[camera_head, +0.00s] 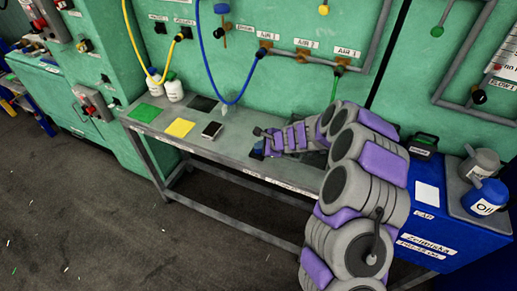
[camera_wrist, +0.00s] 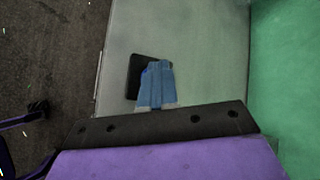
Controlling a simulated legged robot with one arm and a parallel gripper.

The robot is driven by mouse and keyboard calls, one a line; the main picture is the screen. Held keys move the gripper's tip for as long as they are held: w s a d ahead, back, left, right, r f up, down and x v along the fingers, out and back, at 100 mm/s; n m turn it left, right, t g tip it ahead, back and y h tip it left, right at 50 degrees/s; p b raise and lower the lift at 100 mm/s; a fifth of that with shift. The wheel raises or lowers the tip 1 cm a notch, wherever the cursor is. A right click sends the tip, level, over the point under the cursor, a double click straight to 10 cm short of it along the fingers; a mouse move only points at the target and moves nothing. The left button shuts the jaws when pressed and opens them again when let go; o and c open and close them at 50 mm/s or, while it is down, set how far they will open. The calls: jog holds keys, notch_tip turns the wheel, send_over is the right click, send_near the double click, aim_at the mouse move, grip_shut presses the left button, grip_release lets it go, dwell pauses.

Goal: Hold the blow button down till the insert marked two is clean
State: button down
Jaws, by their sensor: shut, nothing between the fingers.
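My gripper (camera_wrist: 157,68) shows in the wrist view as two blue fingers drawn together, shut and empty, above the grey bench top. A dark flat thing (camera_wrist: 133,76) lies partly behind the fingertips; whether they touch it I cannot tell. In the head view my gripper (camera_head: 258,149) is low over the bench, at the left end of my grey and purple arm. A tag that seems to begin "BLOW" is on the far right panel near a black knob (camera_head: 478,96). I cannot make out the blow button or an insert marked two for certain.
Hoses hang on the green wall behind. A blue cabinet (camera_head: 440,232) with an oil can (camera_head: 487,199) stands right.

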aim_at(260, 151)
jog(key=shift+w+d+r, duration=0.1)
dwell(0.7)
jog(key=shift+r+p, duration=0.85)
jog(key=shift+r, duration=0.05)
notch_tip(260, 151, up, 3)
jog(key=p, duration=0.3)
jog(key=shift+w+r, duration=0.15)
jog(key=shift+r, duration=0.05)
jog(key=shift+r+p, duration=0.55)
jog(key=shift+r, duration=0.2)
jog(key=shift+f, duration=0.1)
